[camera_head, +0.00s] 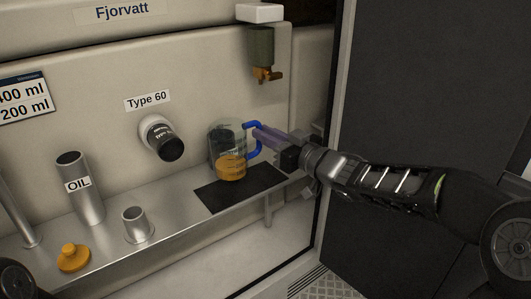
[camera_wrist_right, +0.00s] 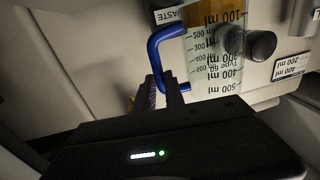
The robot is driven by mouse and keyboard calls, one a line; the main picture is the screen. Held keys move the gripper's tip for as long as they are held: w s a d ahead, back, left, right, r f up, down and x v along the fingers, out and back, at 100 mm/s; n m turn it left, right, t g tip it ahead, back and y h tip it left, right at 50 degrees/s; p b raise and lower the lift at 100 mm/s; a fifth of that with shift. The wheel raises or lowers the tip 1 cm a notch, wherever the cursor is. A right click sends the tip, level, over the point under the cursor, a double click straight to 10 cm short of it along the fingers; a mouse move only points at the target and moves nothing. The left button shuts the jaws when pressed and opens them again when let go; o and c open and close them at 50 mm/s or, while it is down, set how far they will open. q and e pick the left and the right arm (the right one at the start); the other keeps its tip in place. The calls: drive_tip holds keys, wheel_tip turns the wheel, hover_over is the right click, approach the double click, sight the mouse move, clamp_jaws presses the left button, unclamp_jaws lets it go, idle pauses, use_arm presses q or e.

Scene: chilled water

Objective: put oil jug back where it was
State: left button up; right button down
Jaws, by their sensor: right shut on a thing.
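The oil jug (camera_head: 229,153) is a clear measuring jug with a blue handle and amber oil in its lower part. It is upright at the black mat (camera_head: 241,188) on the metal shelf; I cannot tell whether its base touches the mat. My right gripper (camera_head: 262,138) comes in from the right and is shut on the blue handle. The right wrist view shows the jug (camera_wrist_right: 213,60) upside down in the picture, with its scale marks and the handle at the fingers (camera_wrist_right: 163,90).
A metal OIL cylinder (camera_head: 81,188), a short open tube (camera_head: 137,224) and an orange cap (camera_head: 73,257) are on the shelf to the left. A black-ended pipe (camera_head: 163,140) sticks out under the Type 60 label. A tap (camera_head: 264,72) hangs above, right of the jug.

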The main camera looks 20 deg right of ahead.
sight(261, 148)
drive_tip(key=shift+f+b, duration=1)
drive_tip(key=shift+f, duration=1.4)
drive_tip(key=c, duration=1.4)
unclamp_jaws()
drive_tip(key=shift+f, duration=0.1)
